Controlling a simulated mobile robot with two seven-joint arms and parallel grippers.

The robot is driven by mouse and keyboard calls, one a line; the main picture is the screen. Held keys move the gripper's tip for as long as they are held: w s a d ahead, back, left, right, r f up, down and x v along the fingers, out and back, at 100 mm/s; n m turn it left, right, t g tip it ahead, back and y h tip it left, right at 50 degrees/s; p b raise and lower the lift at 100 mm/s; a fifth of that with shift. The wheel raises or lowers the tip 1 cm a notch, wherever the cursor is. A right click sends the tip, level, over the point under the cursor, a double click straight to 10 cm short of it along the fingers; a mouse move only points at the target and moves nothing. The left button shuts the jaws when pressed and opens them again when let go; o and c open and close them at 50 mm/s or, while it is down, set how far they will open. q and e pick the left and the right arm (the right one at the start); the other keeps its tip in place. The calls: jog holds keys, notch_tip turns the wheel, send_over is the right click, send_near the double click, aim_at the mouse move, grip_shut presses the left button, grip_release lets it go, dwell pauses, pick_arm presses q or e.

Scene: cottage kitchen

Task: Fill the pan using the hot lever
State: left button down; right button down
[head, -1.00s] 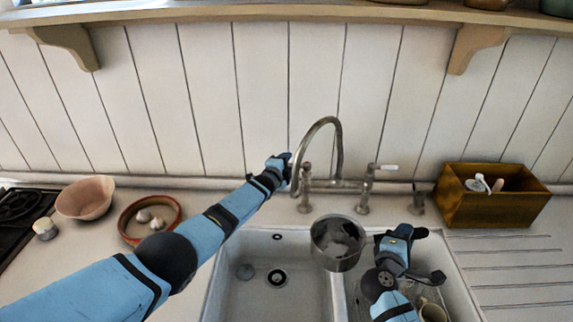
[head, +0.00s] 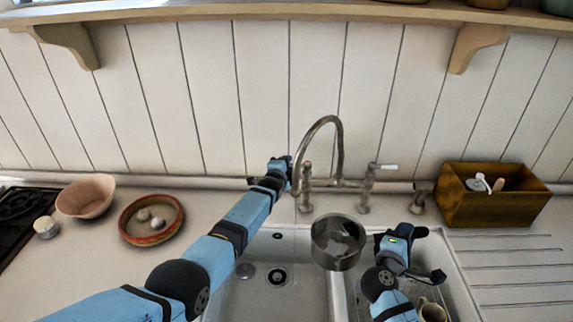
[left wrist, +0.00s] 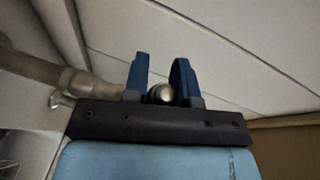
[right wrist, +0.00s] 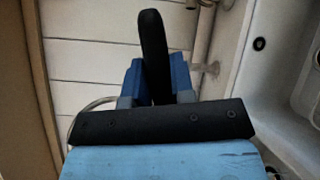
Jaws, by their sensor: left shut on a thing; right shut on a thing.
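The metal pan (head: 338,258) is under the curved faucet spout (head: 337,130), above the sink divider. My right gripper (head: 385,244) is shut on the pan's dark handle, which shows between the fingers in the right wrist view (right wrist: 153,50). The left tap post (head: 306,185) stands beside the spout. My left gripper (head: 283,163) is at the left lever, and its fingers are shut on a small rounded metal end (left wrist: 161,94) in the left wrist view. The right lever (head: 388,167) has a white handle and is free. Whether water runs cannot be told.
The double sink (head: 285,297) lies below, with a mug (head: 432,311) in its right basin. A wooden box (head: 493,197) stands at the right. A shallow dish (head: 150,233) with garlic and a pink bowl (head: 87,197) sit on the left counter.

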pick_arm(q)
jog(key=shift+d, duration=0.15)
jog(key=c, duration=0.9)
grip_release()
jog(key=shift+d, duration=0.1)
jog(key=shift+c, duration=0.2)
jog(key=shift+a, duration=0.2)
jog(key=shift+s+a, duration=0.2)
jog(key=shift+s, duration=0.2)
jog(key=v, duration=1.1)
jog(key=shift+d, duration=0.25)
jog(key=shift+s, duration=0.1)
